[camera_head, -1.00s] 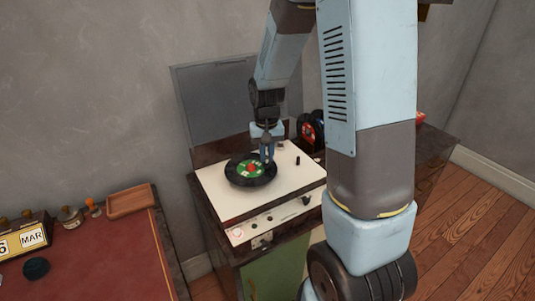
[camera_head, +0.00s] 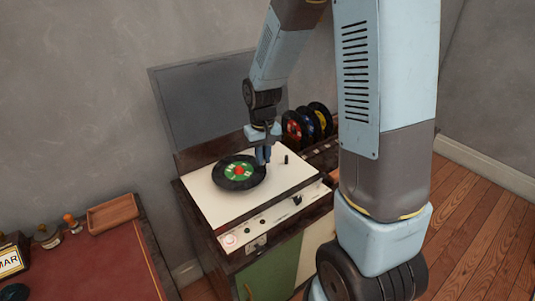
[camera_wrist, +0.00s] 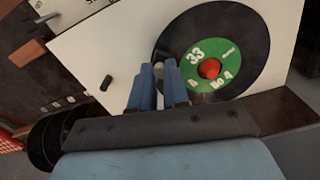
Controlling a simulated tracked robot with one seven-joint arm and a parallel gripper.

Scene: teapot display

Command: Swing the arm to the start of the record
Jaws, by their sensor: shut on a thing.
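The black record (camera_head: 225,182) with a green label and red centre lies on the white-topped record player (camera_head: 205,200). It also shows in the wrist view (camera_wrist: 255,40), where the label reads 33. My gripper (camera_head: 263,158) points down at the record's right edge. In the wrist view its two blue fingers (camera_wrist: 159,75) stand close together at the edge of the record.
The player's raised lid (camera_head: 195,105) stands behind it. A small black knob (camera_head: 286,159) rises right of my gripper. Several records (camera_head: 292,128) stand upright at the back right. A red-topped desk (camera_head: 105,255) with a wooden tray (camera_head: 112,213) is at the left.

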